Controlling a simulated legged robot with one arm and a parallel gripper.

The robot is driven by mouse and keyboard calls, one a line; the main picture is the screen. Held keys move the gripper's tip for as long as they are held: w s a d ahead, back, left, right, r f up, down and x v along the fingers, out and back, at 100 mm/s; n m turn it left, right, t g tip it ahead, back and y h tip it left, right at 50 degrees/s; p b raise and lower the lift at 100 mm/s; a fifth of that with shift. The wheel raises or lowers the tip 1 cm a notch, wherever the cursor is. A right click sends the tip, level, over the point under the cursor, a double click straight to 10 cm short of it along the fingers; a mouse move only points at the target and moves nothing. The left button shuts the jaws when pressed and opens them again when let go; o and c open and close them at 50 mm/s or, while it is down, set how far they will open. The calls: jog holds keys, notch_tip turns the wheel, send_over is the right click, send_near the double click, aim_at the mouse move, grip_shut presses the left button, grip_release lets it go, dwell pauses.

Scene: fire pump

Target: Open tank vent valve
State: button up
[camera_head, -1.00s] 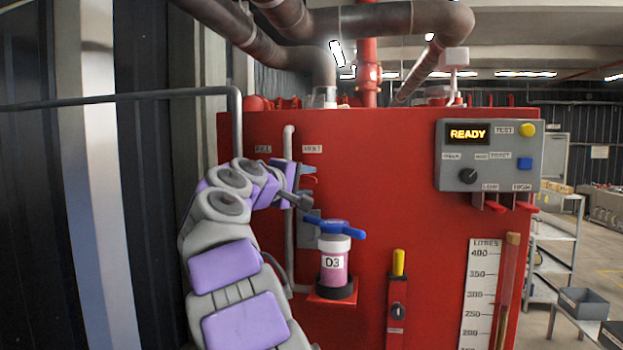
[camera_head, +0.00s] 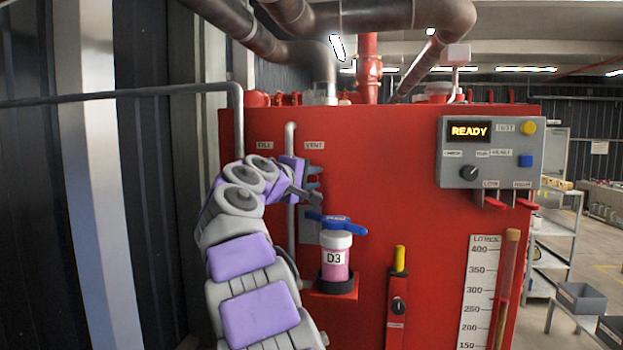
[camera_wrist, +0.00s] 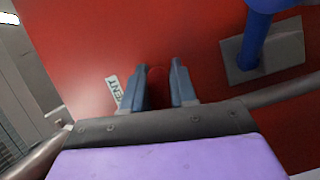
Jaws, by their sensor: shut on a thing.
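The red tank (camera_head: 400,180) fills the middle of the head view, with a VENT label (camera_head: 314,145) on its upper left face. My gripper (camera_head: 316,180) is just below that label, against the tank face. In the wrist view the two blue-grey fingers (camera_wrist: 157,84) point at the tank, shut on a small dark red piece (camera_wrist: 157,76), which appears to be the vent valve handle. It blends into the red tank, and my fingers and wrist hide most of it, so its angle cannot be told. The VENT label (camera_wrist: 115,92) is left of the fingers.
A grey pipe (camera_head: 291,215) runs behind my wrist. A control box reading READY (camera_head: 488,158) and a litre gauge (camera_head: 480,290) are to the right.

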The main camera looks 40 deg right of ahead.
jog(key=shift+w+a, duration=0.1)
jog(key=shift+a, duration=0.25)
grip_shut()
jog(key=shift+w, duration=0.1)
